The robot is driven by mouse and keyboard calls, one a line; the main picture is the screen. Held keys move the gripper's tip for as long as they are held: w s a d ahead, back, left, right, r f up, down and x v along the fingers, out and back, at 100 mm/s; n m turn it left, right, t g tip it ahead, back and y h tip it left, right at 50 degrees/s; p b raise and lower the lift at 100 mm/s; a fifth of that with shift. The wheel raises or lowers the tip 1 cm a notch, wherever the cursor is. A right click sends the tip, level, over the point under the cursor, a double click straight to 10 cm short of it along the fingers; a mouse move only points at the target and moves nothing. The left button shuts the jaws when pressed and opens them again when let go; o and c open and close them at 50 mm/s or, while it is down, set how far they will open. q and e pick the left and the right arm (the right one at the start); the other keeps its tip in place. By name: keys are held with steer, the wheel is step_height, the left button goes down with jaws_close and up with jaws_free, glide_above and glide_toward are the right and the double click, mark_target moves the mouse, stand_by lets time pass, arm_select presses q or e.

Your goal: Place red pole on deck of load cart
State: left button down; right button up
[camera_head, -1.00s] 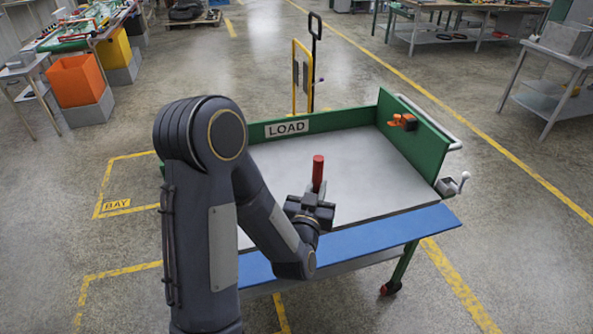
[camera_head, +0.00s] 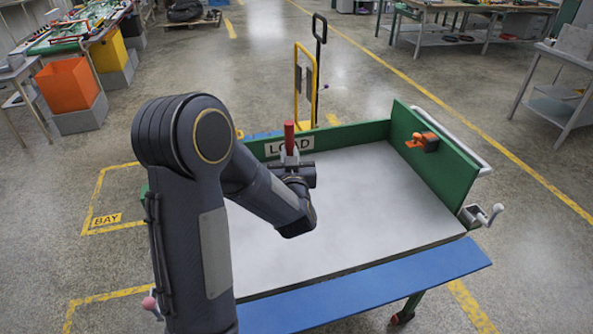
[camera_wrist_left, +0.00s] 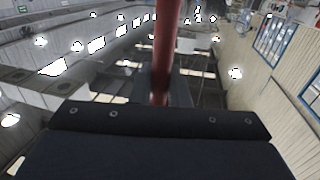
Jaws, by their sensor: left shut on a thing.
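The red pole (camera_head: 289,137) stands upright in my left gripper (camera_head: 290,162), which is shut on it. Its top overlaps the LOAD sign in the head view. The pole also shows in the left wrist view (camera_wrist_left: 163,50), rising from between the jaws. The load cart has a pale grey deck (camera_head: 385,212), which is bare where I can see it. My gripper is over the deck's far left part; its height above the deck cannot be told. The pole's lower end is hidden. My left arm covers the deck's left side. My right gripper is not in view.
The cart has green walls at the back and right (camera_head: 433,160), an orange clamp (camera_head: 421,141) on the right wall, and a blue front ledge (camera_head: 370,292). A crank handle (camera_head: 482,215) juts out at the right. A yellow hand truck (camera_head: 305,85) stands behind.

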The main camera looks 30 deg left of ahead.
arm_select(q)
steer(key=w+f+p, duration=0.1)
steer(key=w+f, duration=0.3)
steer(key=f, duration=0.4)
steer(key=shift+a+p, duration=0.35)
steer(key=shift+s, duration=0.1)
steer(key=shift+f+b, duration=0.3)
steer(key=c, duration=1.4)
jaws_free()
steer(key=shift+r, duration=0.1)
